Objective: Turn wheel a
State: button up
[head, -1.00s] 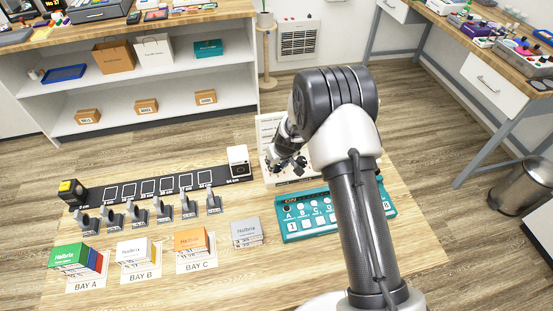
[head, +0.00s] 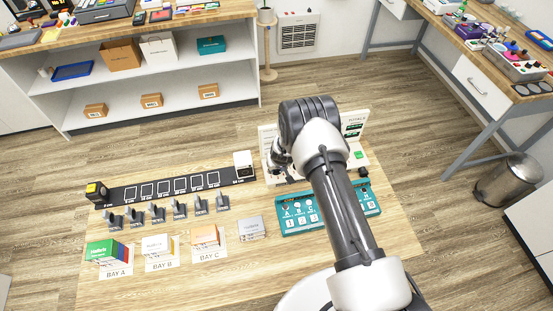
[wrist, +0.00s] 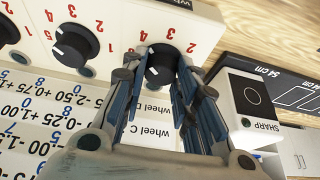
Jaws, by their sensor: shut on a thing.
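A white panel (wrist: 110,22) with black knobs on numbered dials fills the top of the wrist view. My gripper (wrist: 168,50) is shut on the rightmost black knob (wrist: 160,68), with its fingers on either side of it. The label by this knob is cut off, so I cannot read its letter there. Another black knob (wrist: 75,44) stands free to its left, and part of a third (wrist: 7,30) shows at the left edge. In the head view my gripper (head: 277,165) is at the left part of the white panel (head: 357,124), largely hidden by my arm.
A printed number chart (wrist: 50,110) lies by the knobs. A black strip (head: 165,188) with a white block (head: 243,165) at its end is left of the panel.

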jog(key=shift+w+r+p, duration=0.15)
jog(key=shift+w+p, duration=0.05)
jog(key=shift+p, duration=0.6)
jog(key=o, duration=1.1)
jog(key=shift+s, duration=0.2)
jog(key=shift+c, duration=0.2)
jog(key=a+v, duration=0.1)
jog(key=v, duration=1)
jog(key=shift+s+d+r, duration=0.35)
jog(key=shift+d, duration=0.15)
